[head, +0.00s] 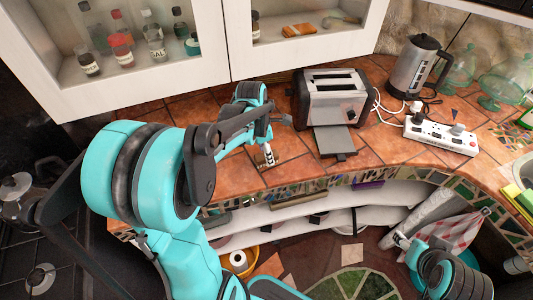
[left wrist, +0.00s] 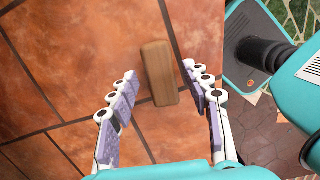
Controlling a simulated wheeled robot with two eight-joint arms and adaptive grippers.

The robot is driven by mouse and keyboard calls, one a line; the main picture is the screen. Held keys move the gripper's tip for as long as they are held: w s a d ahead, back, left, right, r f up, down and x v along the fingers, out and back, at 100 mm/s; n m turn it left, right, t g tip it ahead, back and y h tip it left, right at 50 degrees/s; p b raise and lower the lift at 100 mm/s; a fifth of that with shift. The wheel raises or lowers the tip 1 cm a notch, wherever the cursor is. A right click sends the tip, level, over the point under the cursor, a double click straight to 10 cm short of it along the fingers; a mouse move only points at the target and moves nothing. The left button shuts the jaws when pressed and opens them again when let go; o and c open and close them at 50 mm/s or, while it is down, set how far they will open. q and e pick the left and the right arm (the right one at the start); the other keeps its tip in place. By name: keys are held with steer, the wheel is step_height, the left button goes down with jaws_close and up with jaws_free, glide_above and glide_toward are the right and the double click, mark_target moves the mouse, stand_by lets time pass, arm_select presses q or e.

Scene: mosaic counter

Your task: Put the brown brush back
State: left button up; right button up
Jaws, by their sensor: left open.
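The brown brush (left wrist: 160,72) shows in the left wrist view as a plain wooden block lying on the terracotta tiles. My left gripper (left wrist: 160,72) is open, with one finger on each side of the block and a gap to each; I cannot tell its height above the tiles. In the head view my left gripper (head: 267,155) points down at the counter in front of the toaster, and I cannot make out the brush there. My right gripper (head: 401,241) is low at the right, below the counter edge, and its jaws are too small to read.
A toaster (head: 333,98) with its grey tray stands behind and right of my left gripper. A kettle (head: 415,66) and a white power strip (head: 440,134) stand further right. Open shelves (head: 290,213) run below the counter edge. Glass cabinets (head: 140,85) hang above.

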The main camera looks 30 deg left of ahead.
mark_target(261, 156)
arm_select(q)
step_height(261, 156, up, 10)
steer(key=s+p, duration=0.1)
steer(key=p, duration=0.2)
steer(key=s+d+m+t, duration=0.3)
steer(key=s+d+m, duration=0.2)
steer(key=m, duration=0.9)
steer(key=s+d+m+t+y, duration=0.1)
steer(key=s+d+m, duration=0.4)
steer(key=m, duration=0.9)
steer(key=shift+d+r+t, duration=0.3)
steer(key=shift+d+t, duration=0.1)
steer(key=shift+t, duration=0.5)
steer(key=shift+f, duration=0.1)
steer(key=shift+f+b, duration=0.95)
